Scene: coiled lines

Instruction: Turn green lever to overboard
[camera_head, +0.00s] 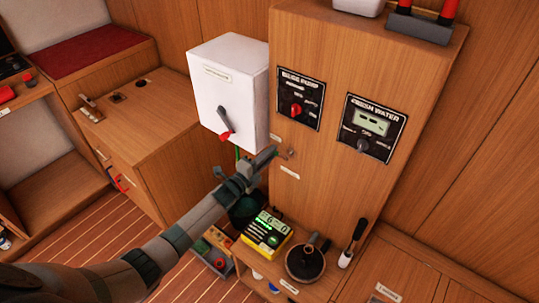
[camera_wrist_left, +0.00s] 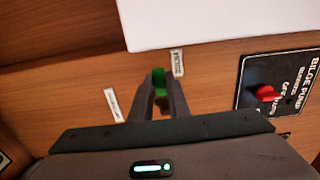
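The green lever (camera_wrist_left: 159,78) shows in the left wrist view on the wood panel, between two small white labels whose print I cannot read. My left gripper (camera_wrist_left: 160,92) has a fingertip on each side of it, and the lever fills the narrow gap, so the gripper looks shut on it. In the head view my left gripper (camera_head: 274,152) is at the panel beside a small brass-coloured fitting (camera_head: 291,154). There the gripper hides the lever. My right gripper is in neither view.
A white box (camera_head: 229,85) with a red-tipped switch juts out above my left gripper. The bilge pump panel (camera_head: 298,99) and fresh water panel (camera_head: 369,128) are to the right. Below are a yellow device (camera_head: 262,236), a round black-topped fitting (camera_head: 305,262) and a black-handled lever (camera_head: 353,243).

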